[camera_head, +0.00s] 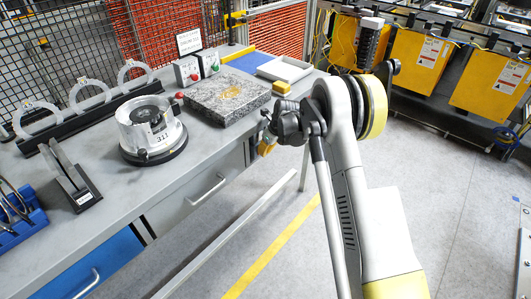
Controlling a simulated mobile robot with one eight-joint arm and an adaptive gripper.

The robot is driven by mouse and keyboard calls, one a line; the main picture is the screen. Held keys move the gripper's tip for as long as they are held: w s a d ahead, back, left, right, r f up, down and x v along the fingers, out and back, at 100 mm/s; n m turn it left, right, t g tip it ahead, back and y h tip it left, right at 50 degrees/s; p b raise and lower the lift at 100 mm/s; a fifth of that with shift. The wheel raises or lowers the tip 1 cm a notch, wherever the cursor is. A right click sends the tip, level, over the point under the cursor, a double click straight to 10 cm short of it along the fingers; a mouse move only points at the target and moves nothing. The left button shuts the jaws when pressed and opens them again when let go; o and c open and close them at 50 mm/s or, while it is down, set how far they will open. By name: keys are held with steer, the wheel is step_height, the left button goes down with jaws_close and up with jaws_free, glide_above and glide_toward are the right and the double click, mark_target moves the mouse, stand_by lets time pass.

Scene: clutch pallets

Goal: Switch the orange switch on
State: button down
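Two small grey control boxes stand at the back of the bench. The left box (187,71) has a red knob at its front, and the right box (208,62) has red and green buttons. I cannot make out a clearly orange switch on either one. My gripper (272,118) is over the bench's right edge, to the right of the boxes and apart from them. Its yellow-tipped fingers look spread, with nothing seen between them.
A granite slab (228,98) lies between the boxes and the bench's front. A round metal device (150,130), a rack with rings (90,100) and a white tray (284,69) are also on the bench (190,160).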

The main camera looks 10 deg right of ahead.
steer(key=shift+w+a+r+g+h+p, duration=0.35)
steer(key=shift+w+g+h+p, duration=0.15)
steer(key=shift+g+h, duration=0.3)
steer(key=shift+r, duration=0.15)
steer(key=shift+r+p, duration=0.35)
steer(key=shift+r, duration=0.25)
steer(key=shift+a, duration=0.1)
